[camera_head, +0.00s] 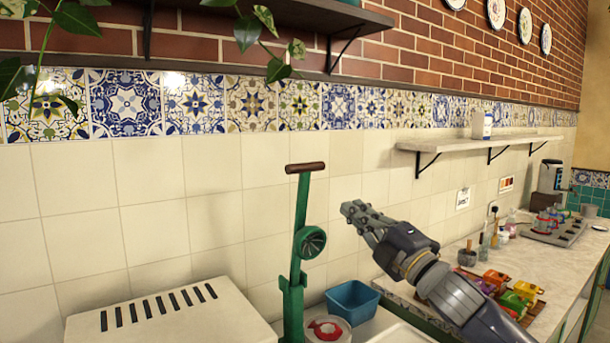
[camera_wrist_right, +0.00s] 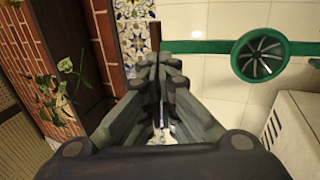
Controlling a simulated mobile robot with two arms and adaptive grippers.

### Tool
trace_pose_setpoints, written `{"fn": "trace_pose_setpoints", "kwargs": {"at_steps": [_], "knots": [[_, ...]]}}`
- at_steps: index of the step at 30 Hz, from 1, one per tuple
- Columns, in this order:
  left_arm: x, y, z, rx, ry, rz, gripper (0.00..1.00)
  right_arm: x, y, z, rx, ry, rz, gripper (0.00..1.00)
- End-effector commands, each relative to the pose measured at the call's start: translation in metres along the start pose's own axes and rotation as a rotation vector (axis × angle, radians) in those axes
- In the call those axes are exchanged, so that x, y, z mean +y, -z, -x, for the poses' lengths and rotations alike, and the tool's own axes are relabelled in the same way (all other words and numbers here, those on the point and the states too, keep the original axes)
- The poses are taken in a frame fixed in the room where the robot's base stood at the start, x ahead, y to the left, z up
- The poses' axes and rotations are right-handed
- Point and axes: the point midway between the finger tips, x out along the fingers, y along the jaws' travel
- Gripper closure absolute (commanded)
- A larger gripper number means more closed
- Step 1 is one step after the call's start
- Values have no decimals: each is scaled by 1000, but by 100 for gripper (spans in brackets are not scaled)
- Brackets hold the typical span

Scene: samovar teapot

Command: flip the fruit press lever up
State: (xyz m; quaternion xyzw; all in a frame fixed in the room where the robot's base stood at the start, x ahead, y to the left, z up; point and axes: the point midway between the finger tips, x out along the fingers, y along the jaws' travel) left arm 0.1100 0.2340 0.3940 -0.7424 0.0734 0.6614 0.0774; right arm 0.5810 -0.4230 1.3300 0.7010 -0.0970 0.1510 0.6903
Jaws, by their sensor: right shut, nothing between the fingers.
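The green fruit press (camera_head: 290,300) stands at the lower middle of the head view. Its long green lever (camera_head: 301,205) points nearly straight up, with a brown handle (camera_head: 306,168) across its top and a ribbed green cone (camera_head: 311,242) partway down. My right gripper (camera_head: 352,211) is shut and empty, to the right of the lever, a little below the handle's height. In the wrist view the lever (camera_wrist_right: 205,47) runs sideways, and the brown handle (camera_wrist_right: 155,34) shows just beyond the fingertips (camera_wrist_right: 158,62). I cannot tell whether they touch. My left gripper is not in view.
A white slotted box (camera_head: 170,312) stands left of the press. A blue bin (camera_head: 352,301) and a white container with a red fruit mark (camera_head: 328,329) stand to its right. Colourful items (camera_head: 512,300) lie on the counter under my right arm. A shelf (camera_head: 470,142) juts from the wall.

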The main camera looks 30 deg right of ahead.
Motion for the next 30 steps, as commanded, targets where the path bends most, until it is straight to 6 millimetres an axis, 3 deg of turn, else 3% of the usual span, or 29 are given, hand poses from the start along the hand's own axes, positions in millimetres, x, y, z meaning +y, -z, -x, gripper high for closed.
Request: {"fn": "trace_pose_setpoints", "kwargs": {"at_steps": [5,15,19,27,30], "knots": [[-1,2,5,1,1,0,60,3,0,-7,1,-4,2,100],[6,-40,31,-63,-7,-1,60,6,-1,-45,-1,-6,-2,100],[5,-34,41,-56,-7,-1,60,6,-1,-64,-2,-4,-3,100],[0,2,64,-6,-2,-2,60,7,0,-107,1,-4,-1,100],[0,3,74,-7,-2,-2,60,6,0,-122,-1,-3,-2,100]]}}
